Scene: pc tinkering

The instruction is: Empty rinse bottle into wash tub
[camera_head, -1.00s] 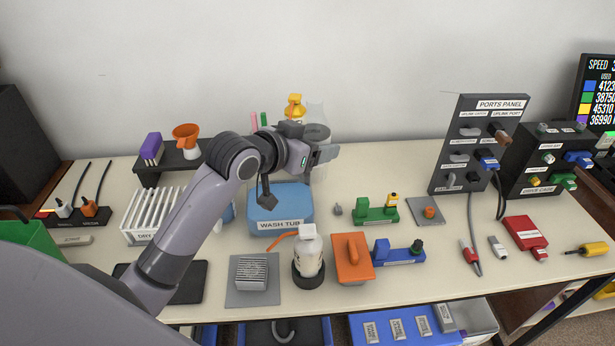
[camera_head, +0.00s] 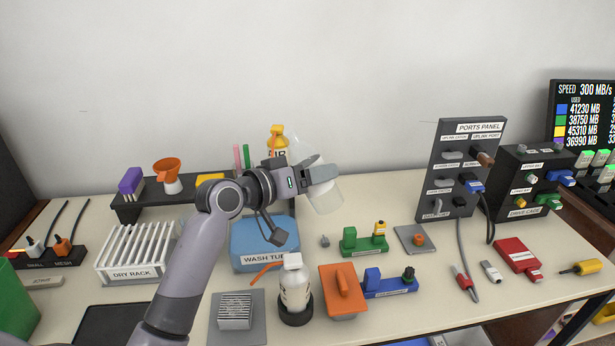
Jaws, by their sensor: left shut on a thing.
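My left gripper (camera_head: 318,174) is shut on a pale, translucent container, which I take to be the rinse bottle (camera_head: 326,199). The bottle is held in the air and tilted, with one end showing below the fingers at the lower right. Its middle is hidden behind the gripper, and I cannot tell which end is the mouth. The blue wash tub (camera_head: 262,258) stands below and to the left of the bottle, partly covered by my left arm. Its inside is mostly hidden. No stream of liquid can be seen. My right gripper is not in view.
A white bottle with an orange spout (camera_head: 296,288) stands in front of the tub. A dry rack (camera_head: 138,252) is at the left and a yellow bottle (camera_head: 278,143) behind the gripper. The ports panel (camera_head: 466,168) stands at the right.

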